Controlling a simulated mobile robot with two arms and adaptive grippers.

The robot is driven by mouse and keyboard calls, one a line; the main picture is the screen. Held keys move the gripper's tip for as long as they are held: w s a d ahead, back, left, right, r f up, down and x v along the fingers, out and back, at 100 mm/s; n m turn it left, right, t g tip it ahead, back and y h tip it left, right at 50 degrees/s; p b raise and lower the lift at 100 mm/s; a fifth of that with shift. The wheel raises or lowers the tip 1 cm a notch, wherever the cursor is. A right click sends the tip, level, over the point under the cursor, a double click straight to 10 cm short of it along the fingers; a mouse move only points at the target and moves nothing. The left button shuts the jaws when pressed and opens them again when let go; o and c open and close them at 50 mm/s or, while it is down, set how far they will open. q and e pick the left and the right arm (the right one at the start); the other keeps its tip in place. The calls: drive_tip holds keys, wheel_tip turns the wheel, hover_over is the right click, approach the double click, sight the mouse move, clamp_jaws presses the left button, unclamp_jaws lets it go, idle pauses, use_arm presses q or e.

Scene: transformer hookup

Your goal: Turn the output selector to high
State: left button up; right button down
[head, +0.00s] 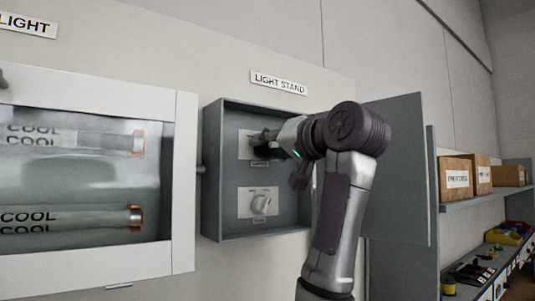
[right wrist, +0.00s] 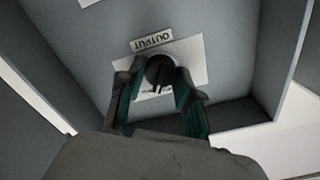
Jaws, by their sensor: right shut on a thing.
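The grey box (head: 212,170) under the "LIGHT STAND" sign (head: 279,83) is open, its door swung out to the right. My right gripper (head: 264,138) reaches into it at the upper white plate (head: 245,146), hiding most of the knob there. In the right wrist view the fingers of my right gripper (right wrist: 157,90) are shut on a dark round knob, the output selector (right wrist: 160,69), beside an upside-down "OUTPUT" label (right wrist: 151,41). Which mark the selector points at is hidden. My left gripper is not in view.
A second plate below carries a pale knob (head: 261,204). The open door (head: 404,170) stands right behind my right arm. A glass-fronted cabinet (head: 184,180) is close on the left. Shelves with cardboard boxes (head: 455,179) are at the far right.

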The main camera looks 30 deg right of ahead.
drive_tip(key=shift+m+b, duration=0.35)
drive_tip(key=shift+m, duration=0.75)
drive_tip(key=shift+r, duration=0.1)
drive_tip(key=c, duration=0.8)
unclamp_jaws()
drive_tip(key=shift+d, duration=0.1)
drive_tip(key=shift+s, duration=0.1)
drive_tip(key=s+d, duration=0.2)
drive_tip(key=s, duration=0.9)
drive_tip(key=shift+s, duration=0.4)
